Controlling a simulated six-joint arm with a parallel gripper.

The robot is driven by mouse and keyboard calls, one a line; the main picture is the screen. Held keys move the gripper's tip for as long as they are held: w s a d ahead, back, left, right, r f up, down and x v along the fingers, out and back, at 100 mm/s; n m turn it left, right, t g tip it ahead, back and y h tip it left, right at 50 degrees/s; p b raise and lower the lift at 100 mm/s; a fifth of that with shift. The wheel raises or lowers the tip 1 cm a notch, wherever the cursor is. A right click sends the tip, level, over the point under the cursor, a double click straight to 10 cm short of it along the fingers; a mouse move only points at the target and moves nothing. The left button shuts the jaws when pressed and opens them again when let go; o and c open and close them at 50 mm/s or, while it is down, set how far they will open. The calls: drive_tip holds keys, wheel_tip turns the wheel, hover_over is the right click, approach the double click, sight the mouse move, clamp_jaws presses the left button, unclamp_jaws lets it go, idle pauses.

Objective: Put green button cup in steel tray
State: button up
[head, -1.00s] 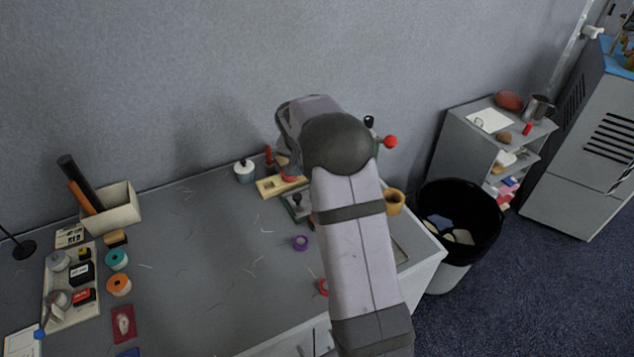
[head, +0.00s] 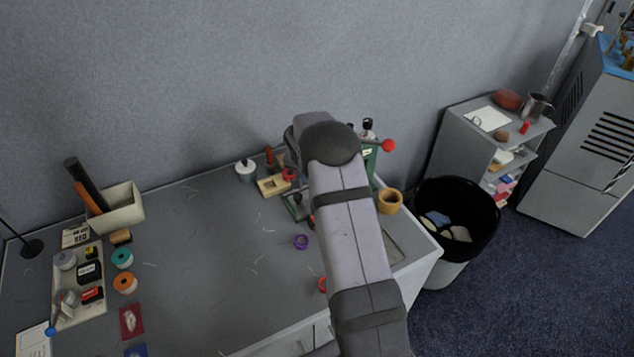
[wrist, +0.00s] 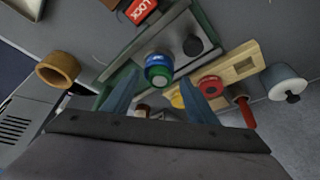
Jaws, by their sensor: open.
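In the wrist view, a round green piece with a blue band (wrist: 158,68), which looks like the green button cup, sits near the green metal frame. My gripper (wrist: 160,92) is open and empty. Its two blue fingers reach toward the piece, one to each side of it in the picture; I cannot tell how far off it is. In the head view my arm hides the fingers and the cup. A flat grey tray (head: 392,243), likely the steel tray, lies at the table's right end, partly hidden by my arm.
A wooden board (wrist: 238,67), a red ring (wrist: 210,87) and a white pot (wrist: 286,82) are close by. A tan cup (head: 389,201) stands near the right edge, with a black bin (head: 458,205) beyond. The table's middle is mostly clear.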

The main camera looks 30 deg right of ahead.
drive_tip(key=shift+d+f, duration=0.1)
drive_tip(key=shift+f, duration=0.15)
drive_tip(key=shift+c, duration=0.3)
clamp_jaws()
drive_tip(key=shift+w+r+b, duration=0.1)
drive_tip(key=shift+r+b, duration=0.25)
drive_tip(key=shift+r, duration=0.2)
wheel_tip(320, 180, up, 9)
drive_tip(key=b, duration=0.2)
